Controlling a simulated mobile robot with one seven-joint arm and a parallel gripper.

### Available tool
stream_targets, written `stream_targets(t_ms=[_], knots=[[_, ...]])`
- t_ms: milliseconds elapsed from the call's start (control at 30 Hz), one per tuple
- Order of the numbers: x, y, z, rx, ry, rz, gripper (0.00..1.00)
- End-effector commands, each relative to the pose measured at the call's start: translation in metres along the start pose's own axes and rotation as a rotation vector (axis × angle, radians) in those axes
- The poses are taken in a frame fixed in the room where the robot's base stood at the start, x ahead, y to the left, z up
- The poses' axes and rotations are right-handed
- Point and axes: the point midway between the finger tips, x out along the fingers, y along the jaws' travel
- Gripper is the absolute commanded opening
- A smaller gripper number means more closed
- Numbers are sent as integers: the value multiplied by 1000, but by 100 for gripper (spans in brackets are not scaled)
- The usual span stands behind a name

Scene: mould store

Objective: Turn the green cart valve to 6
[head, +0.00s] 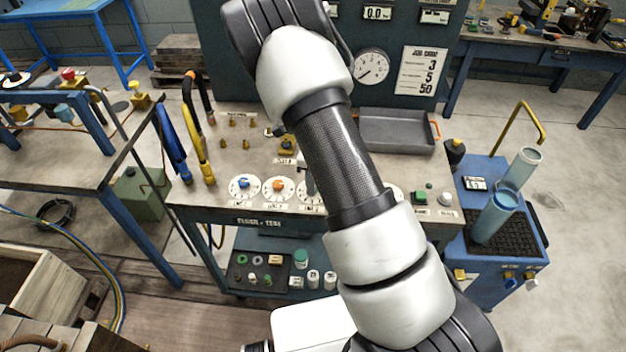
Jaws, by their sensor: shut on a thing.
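In the head view a row of white numbered valve dials lies along the front of the cart top (240,150). The left dial has a blue knob (243,184) and the one beside it an orange knob (278,186). A third dial (309,198) is partly covered by my gripper (309,184), whose grey finger comes down on its middle. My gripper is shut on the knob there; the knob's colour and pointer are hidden. Another dial (398,193) shows only its right edge behind my arm. I cannot make out a green valve knob.
A grey tray (396,132) and a green button (421,197) are on the cart's right side. Blue and yellow hoses (197,135) stand at its left. A gauge panel (425,40) rises behind. A blue trolley with cylinders (490,290) stands right.

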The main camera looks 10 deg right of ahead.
Motion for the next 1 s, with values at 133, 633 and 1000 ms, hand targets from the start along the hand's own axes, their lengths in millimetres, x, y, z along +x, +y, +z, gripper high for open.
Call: stream_targets(t_ms=[133,633,1000], knots=[[-1,-1,0,3,-1,-2,3],[0,0,0,2,-1,-1,44],[-40,-1,2,-1,-4,-4,44]])
